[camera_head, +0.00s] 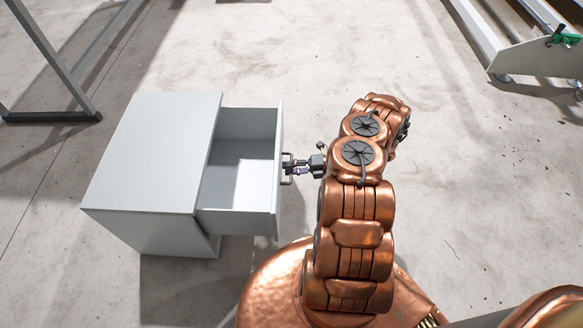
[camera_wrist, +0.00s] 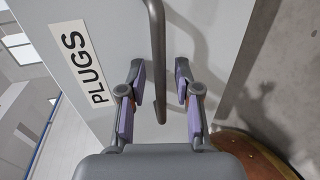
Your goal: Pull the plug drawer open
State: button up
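The plug drawer (camera_head: 236,170) stands well out of the light grey cabinet (camera_head: 155,150), and its inside looks empty. In the wrist view its front (camera_wrist: 195,40) carries a white label (camera_wrist: 78,62) reading PLUGS. The dark bar handle (camera_head: 287,170) is on the drawer front; it also shows in the wrist view (camera_wrist: 157,50). My gripper (camera_head: 297,168) is at the handle. In the wrist view my gripper (camera_wrist: 160,85) is open, with one finger on each side of the bar and a visible gap to each.
A grey metal frame leg (camera_head: 55,60) stands at the upper left. A white frame with a green clamp (camera_head: 565,38) is at the upper right. The concrete floor right of my arm (camera_head: 470,180) is clear.

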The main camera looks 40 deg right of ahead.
jog(key=shift+d, duration=0.2)
jog(key=v, duration=1.2)
jog(key=shift+a, duration=0.15)
